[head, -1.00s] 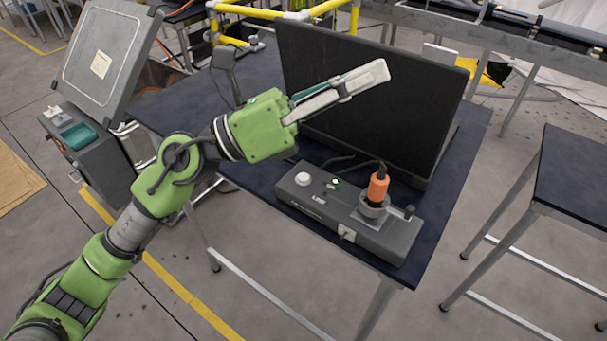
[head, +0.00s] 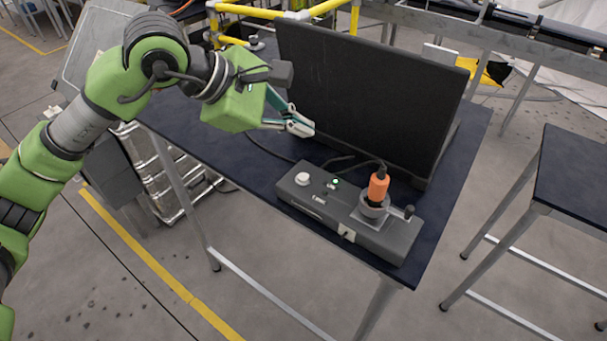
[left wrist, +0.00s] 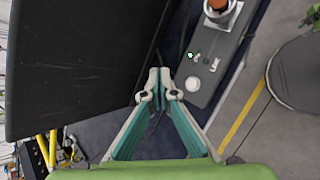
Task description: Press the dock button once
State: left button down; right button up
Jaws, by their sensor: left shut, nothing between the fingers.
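The grey dock (head: 327,208) lies on the dark table in front of the black screen. Its round white button (head: 302,179) is on the top at the left end; it also shows in the left wrist view (left wrist: 193,84). An orange plug (head: 378,187) stands upright in the dock's round socket. My left gripper (head: 308,129) is shut and empty, above the table, behind the button in the head view and apart from it. In the left wrist view its fingertips (left wrist: 160,97) meet just left of the button. My right gripper is in neither view.
The large black screen (head: 370,95) stands on the table close beside my left gripper. A bare stretch of the dark table (head: 240,165) lies left of the dock. Another dark table (head: 575,175) stands at the right. Yellow rails (head: 290,15) are behind.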

pick_arm(q)
jog(key=shift+f, duration=0.1)
jog(key=b, duration=0.4)
send_over(300, 178)
notch_tip(300, 178, down, 8)
jog(key=shift+r, duration=0.1)
jog(key=shift+f+b, duration=0.4)
jog(key=shift+f, duration=0.1)
jog(key=shift+r, duration=0.1)
dwell(0.9)
jog(key=shift+f+b, duration=0.45)
jog(key=shift+b, duration=0.3)
